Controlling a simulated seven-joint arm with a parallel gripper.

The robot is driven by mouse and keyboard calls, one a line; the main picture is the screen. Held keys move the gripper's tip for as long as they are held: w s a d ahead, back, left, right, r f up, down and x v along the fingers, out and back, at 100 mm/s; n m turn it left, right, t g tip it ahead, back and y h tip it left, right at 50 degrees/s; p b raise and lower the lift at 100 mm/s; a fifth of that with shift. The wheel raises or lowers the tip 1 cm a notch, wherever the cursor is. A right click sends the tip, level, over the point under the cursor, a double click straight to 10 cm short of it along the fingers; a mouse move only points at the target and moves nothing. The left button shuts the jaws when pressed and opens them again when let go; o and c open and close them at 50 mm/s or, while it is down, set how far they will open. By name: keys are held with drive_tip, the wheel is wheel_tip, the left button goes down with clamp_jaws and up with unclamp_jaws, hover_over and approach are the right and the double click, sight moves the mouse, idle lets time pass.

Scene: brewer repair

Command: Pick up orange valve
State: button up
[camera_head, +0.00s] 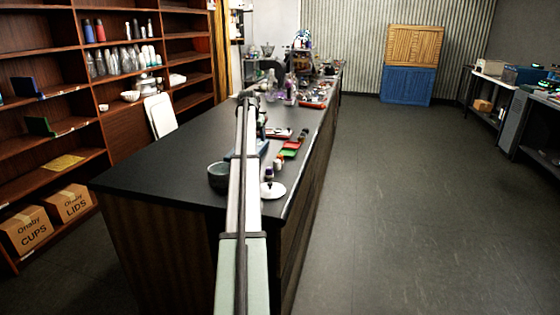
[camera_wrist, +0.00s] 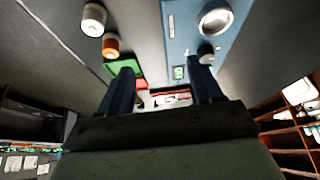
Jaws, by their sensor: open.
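The orange valve, a small orange cylinder with a pale top (camera_wrist: 111,45), stands on the dark counter in the wrist view, left of and beyond my left finger. In the head view a small orange piece (camera_head: 278,161) stands just right of my arm. My gripper (camera_wrist: 163,88) is open, with two dark fingers apart and nothing seen between them. It is apart from the valve. The blue brewer (camera_wrist: 178,35), with a round metal part, a black knob and a green display, lies beyond my right finger. My arm hides much of it in the head view.
A green tray (camera_wrist: 123,67) and a red one lie near the left finger. The counter's near left part is clear.

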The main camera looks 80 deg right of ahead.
drive_tip(key=m, duration=0.2)
approach(280, 155)
drive_tip(key=shift+g+y, duration=0.3)
drive_tip(key=shift+g, duration=0.1)
drive_tip(key=d+f, duration=0.1)
drive_tip(key=f, duration=0.1)
drive_tip(key=d+f, duration=0.2)
drive_tip(key=shift+w+d+f, duration=0.1)
drive_tip(key=shift+w+f, duration=0.1)
drive_tip(key=shift+a+x, duration=0.15)
drive_tip(key=shift+x, duration=1.2)
drive_tip(key=shift+a+x, duration=0.15)
drive_tip(key=shift+x, duration=1.15)
drive_tip(key=shift+f, duration=0.15)
clamp_jaws()
